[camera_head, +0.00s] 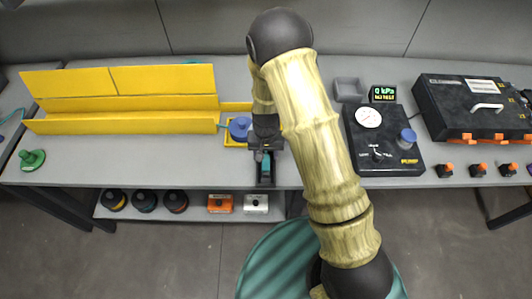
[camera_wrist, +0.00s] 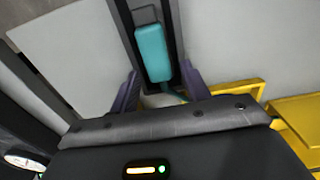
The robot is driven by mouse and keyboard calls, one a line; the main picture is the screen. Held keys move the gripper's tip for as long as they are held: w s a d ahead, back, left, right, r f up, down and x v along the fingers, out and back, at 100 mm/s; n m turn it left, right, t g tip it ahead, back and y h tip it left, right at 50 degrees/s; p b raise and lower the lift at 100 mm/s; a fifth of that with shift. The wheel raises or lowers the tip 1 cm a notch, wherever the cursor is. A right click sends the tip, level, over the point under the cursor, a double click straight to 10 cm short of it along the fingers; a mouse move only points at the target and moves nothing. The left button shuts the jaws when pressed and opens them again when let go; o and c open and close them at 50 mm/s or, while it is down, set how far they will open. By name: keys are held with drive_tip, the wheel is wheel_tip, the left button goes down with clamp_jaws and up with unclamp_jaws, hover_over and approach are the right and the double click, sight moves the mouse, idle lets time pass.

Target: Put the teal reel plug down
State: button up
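The teal reel plug (camera_wrist: 153,52) is a rounded block lying lengthwise in a dark channel (camera_wrist: 175,22) in the wrist view. A thin teal cable runs from its near end. In the head view the plug (camera_head: 265,170) shows as a small teal patch in a black holder at the table's front edge. My gripper (camera_wrist: 159,78) is over its near end. The two purple-grey fingers stand apart, one on each side, with gaps visible between them and the plug. In the head view my wrist (camera_head: 266,138) hides part of the holder.
A blue knob (camera_head: 240,128) sits in a yellow frame left of my wrist. A black gauge unit (camera_head: 387,150) and a black case (camera_head: 470,105) stand to the right.

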sight(268, 157)
drive_tip(key=shift+r, duration=0.2)
wheel_tip(268, 157, up, 12)
drive_tip(key=b, duration=0.1)
idle(1.2)
idle(0.6)
drive_tip(key=s+d+r+t, duration=0.2)
drive_tip(key=s+d+r, duration=0.7)
drive_tip(key=s+d, duration=0.3)
drive_tip(key=shift+s+d+r+t, duration=0.3)
drive_tip(key=shift+d+r, duration=0.1)
drive_tip(key=shift+d, duration=0.4)
